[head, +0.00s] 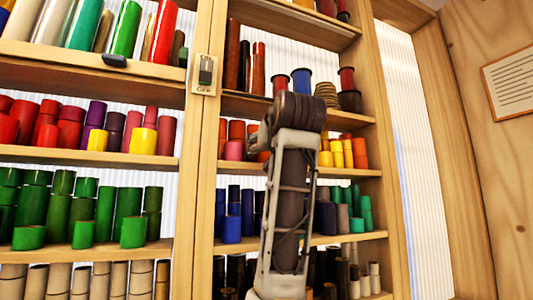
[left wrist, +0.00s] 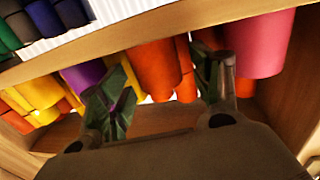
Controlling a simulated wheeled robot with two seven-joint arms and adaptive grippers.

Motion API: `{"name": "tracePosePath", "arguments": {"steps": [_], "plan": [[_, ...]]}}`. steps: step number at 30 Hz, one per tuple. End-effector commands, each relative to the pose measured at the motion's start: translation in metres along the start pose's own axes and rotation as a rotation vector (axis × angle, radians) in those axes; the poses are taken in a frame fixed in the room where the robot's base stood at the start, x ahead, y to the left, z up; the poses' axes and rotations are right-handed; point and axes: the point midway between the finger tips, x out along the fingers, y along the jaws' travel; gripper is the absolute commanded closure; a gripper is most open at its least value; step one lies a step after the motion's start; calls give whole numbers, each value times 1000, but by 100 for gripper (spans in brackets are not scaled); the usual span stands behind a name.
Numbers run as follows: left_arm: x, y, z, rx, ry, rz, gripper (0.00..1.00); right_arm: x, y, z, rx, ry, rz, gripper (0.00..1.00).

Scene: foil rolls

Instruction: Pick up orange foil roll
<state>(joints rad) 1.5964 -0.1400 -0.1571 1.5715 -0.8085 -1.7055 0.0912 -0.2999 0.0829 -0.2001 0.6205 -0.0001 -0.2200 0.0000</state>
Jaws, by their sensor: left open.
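In the left wrist view, a wide orange foil roll (left wrist: 153,68) lies between the finger directions of my left gripper (left wrist: 163,88), with another orange roll (left wrist: 185,68) close beside it. The two fingers are spread apart, and no roll is visibly gripped. The picture there appears turned over, with the shelf board above the rolls. In the head view, my left gripper (head: 264,142) is at the middle shelf of the right bay, mostly hidden by my wrist. Orange-red rolls (head: 237,130) show just left of it. My right gripper is not in view.
A pink roll (left wrist: 262,45) stands right of the orange rolls in the wrist view, and a purple roll (left wrist: 85,76) and yellow rolls (left wrist: 38,92) stand left. The shelf board (left wrist: 140,27) is close to the fingers. A wooden upright (head: 198,150) divides the bays.

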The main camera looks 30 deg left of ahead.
Motion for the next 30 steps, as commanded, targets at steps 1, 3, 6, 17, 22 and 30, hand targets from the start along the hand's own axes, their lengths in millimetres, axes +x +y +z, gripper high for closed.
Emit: {"name": "tracePosePath", "arguments": {"steps": [1,3,6,17,22,30], "plan": [[5,0,-1,1,-2,-1,36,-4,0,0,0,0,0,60],[10,0,-1,0,-2,-1,36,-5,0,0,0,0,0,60],[14,0,-1,0,0,0,36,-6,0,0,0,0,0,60],[15,0,0,0,-1,0,36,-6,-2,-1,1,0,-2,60],[15,0,0,0,-1,0,40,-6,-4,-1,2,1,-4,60],[15,0,0,0,-1,0,74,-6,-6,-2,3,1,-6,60]]}}
